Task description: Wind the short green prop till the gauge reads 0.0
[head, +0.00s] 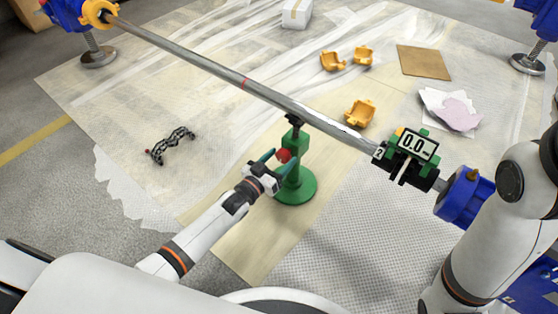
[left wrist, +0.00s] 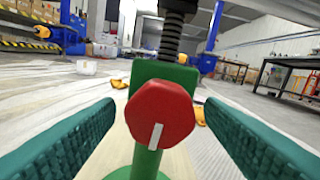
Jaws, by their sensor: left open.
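The short green prop (head: 297,180) stands upright on its round base under the long grey bar (head: 215,72). Its screw top is at the underside of the bar. The red hexagonal knob (head: 284,156) is on the prop's side; in the left wrist view the knob (left wrist: 160,114) shows a white mark pointing down. My left gripper (head: 275,163) is open at the knob, its teal fingers to either side with gaps visible in the left wrist view. The gauge (head: 415,145) on the bar's right part reads 0.0. My right gripper is not seen.
Blue stands with round feet (head: 98,56) are at the upper left and upper right. Orange saddles (head: 360,112), a brown board (head: 423,60), rags (head: 450,108) and a black linked part (head: 171,146) lie on the sheeted floor. A white box (head: 296,13) is at the back.

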